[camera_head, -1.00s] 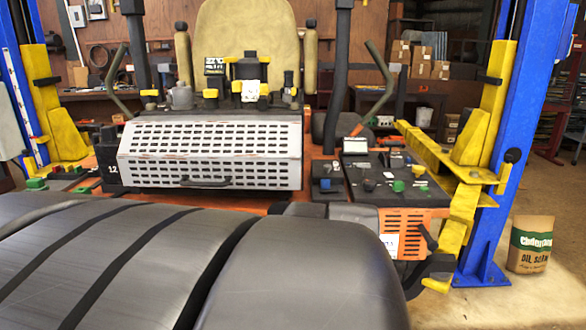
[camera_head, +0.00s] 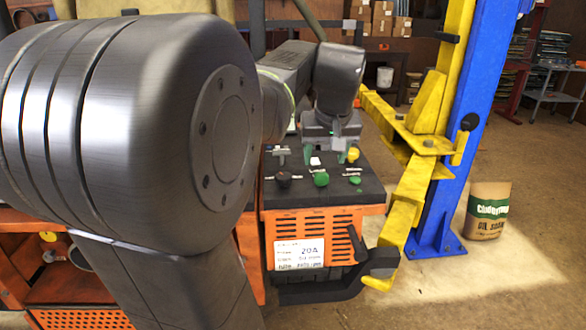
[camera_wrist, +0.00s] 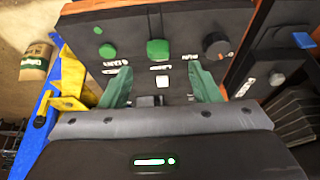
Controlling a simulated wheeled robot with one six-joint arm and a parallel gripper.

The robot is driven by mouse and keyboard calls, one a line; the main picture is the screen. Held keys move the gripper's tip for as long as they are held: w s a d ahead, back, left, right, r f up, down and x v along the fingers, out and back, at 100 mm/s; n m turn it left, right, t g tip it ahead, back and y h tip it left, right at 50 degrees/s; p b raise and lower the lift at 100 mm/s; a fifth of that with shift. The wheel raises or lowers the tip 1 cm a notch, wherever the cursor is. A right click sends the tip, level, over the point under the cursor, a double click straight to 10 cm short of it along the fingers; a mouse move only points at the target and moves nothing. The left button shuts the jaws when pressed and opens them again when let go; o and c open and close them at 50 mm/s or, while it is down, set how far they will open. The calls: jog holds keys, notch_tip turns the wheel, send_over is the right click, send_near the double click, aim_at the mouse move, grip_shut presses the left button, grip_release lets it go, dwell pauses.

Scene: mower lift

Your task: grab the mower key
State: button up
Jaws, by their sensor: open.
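The control panel (camera_head: 330,200) is a dark top over an orange vented box. The green knob (camera_wrist: 157,49) lies just beyond the fingertips. I cannot tell which part is the mower key; my gripper may hide it.
A yellow lift arm (camera_head: 410,190) and blue post (camera_head: 455,150) stand close on the panel's right. A paper sack (camera_head: 488,210) stands on the floor farther right. A black bracket (camera_head: 345,280) juts from the panel's front. My own arm covers much of the left.

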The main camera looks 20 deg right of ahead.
aim_at(322, 174)
jog(key=x, duration=0.8)
jog(key=shift+w+d+p, duration=0.25)
jog(key=shift+p, duration=0.05)
jog(key=c, duration=1)
jog(key=shift+c, duration=0.2)
